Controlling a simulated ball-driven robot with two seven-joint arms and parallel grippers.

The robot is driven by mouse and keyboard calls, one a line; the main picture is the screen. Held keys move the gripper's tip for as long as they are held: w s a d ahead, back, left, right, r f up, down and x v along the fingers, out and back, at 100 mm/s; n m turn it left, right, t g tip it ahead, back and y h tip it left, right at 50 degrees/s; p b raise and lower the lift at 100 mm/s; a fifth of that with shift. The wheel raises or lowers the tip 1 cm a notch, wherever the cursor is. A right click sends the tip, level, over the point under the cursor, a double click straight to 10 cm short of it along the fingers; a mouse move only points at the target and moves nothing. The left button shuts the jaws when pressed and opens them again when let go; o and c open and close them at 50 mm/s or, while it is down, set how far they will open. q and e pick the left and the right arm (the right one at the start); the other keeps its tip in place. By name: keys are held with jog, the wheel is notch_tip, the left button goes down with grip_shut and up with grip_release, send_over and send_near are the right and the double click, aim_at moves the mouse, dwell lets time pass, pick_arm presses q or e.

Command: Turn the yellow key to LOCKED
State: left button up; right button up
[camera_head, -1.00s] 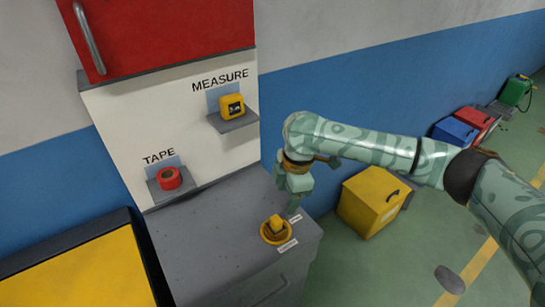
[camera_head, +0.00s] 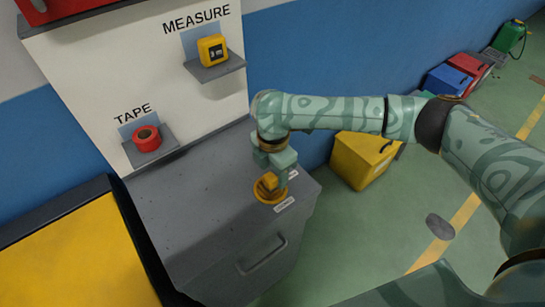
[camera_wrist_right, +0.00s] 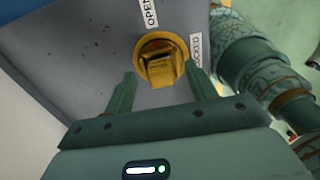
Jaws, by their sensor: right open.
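The yellow key (camera_head: 270,182) stands in a round yellow base (camera_head: 266,196) on top of the grey cabinet. In the right wrist view the key (camera_wrist_right: 163,68) lies between my right gripper's fingertips (camera_wrist_right: 160,77), with a gap on each side. The right gripper (camera_head: 277,170) is open just above the key and partly hides it in the head view. I cannot tell which label the key points to. My left gripper is out of view.
The grey cabinet (camera_head: 205,215) has a handle on its front. A red tape roll (camera_head: 146,138) and a yellow measure (camera_head: 212,50) sit on small shelves behind. A yellow box (camera_head: 360,162) stands on the floor at right, with clear floor before it.

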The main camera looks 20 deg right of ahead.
notch_tip(320, 180, down, 2)
jog(key=shift+f, duration=0.1)
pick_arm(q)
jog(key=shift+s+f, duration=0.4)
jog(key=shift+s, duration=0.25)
pick_arm(e)
jog(key=c, duration=1.1)
jog(key=shift+o, duration=0.2)
jog(key=shift+m+p, duration=0.5)
jog(key=shift+p, duration=0.3)
jog(key=m+p, duration=0.2)
jog(key=p, duration=0.1)
jog(key=shift+s, duration=0.1)
pick_arm(q)
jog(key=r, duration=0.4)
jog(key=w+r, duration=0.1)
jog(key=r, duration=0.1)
jog(key=shift+p, duration=0.4)
pick_arm(e)
jog(key=shift+m, duration=0.3)
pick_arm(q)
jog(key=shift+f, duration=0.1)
